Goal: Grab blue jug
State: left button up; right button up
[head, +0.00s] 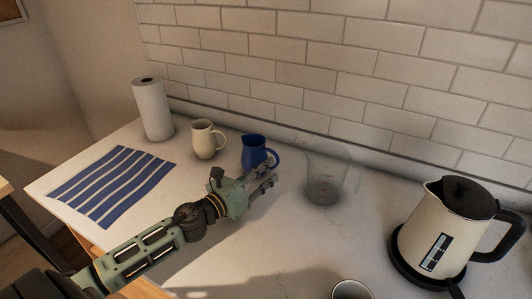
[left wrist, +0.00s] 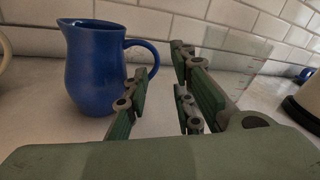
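The blue jug (head: 254,150) stands upright on the white counter, behind my left gripper in the head view. In the left wrist view the blue jug (left wrist: 95,68) is at the upper left, with its spout to the left and its handle to the right. My left gripper (head: 268,180) is in front of the jug's lower right side. In the left wrist view its fingers (left wrist: 163,82) are apart with nothing held between them. The left finger overlaps the jug's right edge below the handle; I cannot tell whether they touch. My right gripper is not in view.
A cream jug (head: 204,140) stands left of the blue jug, and a clear measuring jug (head: 323,178) stands to its right. A paper roll (head: 152,110), a striped cloth (head: 112,183), a kettle (head: 440,232) and a cup (head: 352,289) are also on the counter. A tiled wall closes the back.

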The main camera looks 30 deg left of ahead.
aim_at(277, 160)
pick_arm(q)
jog(key=shift+w+d+r, duration=0.15)
jog(key=shift+w, duration=0.7)
jog(key=x, duration=0.1)
jog(key=p+x, duration=0.1)
jog(key=x, duration=0.2)
jog(key=shift+w+a+p, duration=0.3)
jog(key=shift+a+p, duration=0.05)
jog(key=shift+p, duration=0.05)
jog(key=shift+w+d, duration=0.15)
jog(key=shift+w, duration=0.25)
jog(key=shift+s, duration=0.1)
jog(key=c, duration=0.3)
grip_shut()
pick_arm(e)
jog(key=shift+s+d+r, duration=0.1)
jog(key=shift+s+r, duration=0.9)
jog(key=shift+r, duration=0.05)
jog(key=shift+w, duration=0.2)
